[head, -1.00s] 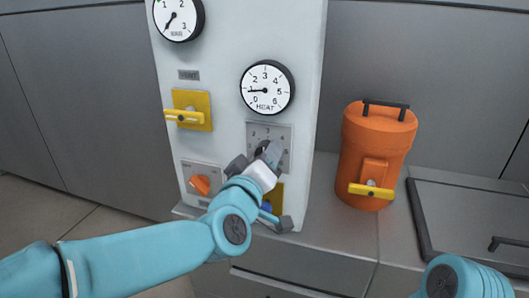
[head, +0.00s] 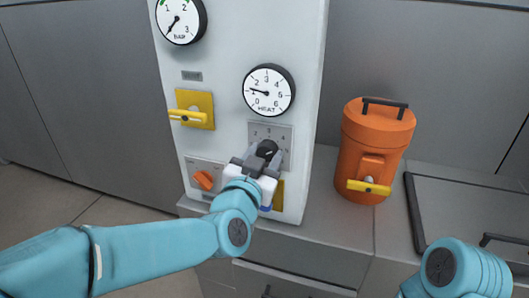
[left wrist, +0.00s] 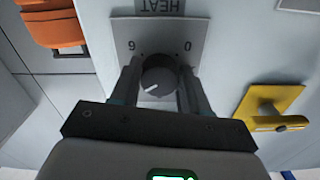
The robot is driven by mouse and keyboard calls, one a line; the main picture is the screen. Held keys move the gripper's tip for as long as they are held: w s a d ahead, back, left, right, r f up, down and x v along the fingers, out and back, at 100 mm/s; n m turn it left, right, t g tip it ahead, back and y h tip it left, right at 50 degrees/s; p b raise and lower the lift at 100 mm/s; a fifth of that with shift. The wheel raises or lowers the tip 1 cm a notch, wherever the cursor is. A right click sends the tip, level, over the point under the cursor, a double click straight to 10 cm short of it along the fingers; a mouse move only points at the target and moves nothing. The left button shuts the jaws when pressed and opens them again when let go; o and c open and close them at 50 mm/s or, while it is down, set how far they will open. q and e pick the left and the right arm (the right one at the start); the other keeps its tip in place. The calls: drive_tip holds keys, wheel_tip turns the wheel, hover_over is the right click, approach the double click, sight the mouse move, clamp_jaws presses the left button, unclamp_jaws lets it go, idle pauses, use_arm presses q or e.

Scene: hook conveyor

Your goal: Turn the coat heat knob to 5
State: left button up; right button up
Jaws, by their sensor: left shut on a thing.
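The dark, round heat knob (head: 267,149) sits on a grey scale plate (head: 284,131) on the white panel, under the HEAT gauge (head: 269,91). The gauge needle points left, near 1. In the left wrist view the knob (left wrist: 158,80) is between my two fingers, with a white mark toward the lower left. The figures 6 and 0 show upside down on the plate (left wrist: 160,36). My left gripper (head: 260,160) is shut on the knob and hides part of the plate in the head view. My right gripper is not in view.
A BAR gauge (head: 181,18), a yellow valve handle (head: 189,117) and an orange knob (head: 204,181) are left on the panel. An orange canister (head: 375,140) with a yellow handle stands on the grey counter (head: 322,200) to the right.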

use_arm(q)
drive_tip(key=m+p, duration=0.1)
drive_tip(key=m, duration=0.2)
drive_tip(key=shift+m, duration=0.3)
drive_tip(key=shift+a+m+p, duration=0.1)
drive_tip(key=shift+m+p, duration=0.35)
drive_tip(key=shift+m, duration=1.05)
drive_tip(key=shift+f, duration=0.1)
drive_tip(key=o, duration=1.1)
drive_tip(key=shift+c, duration=0.2)
drive_tip(key=v, duration=1.6)
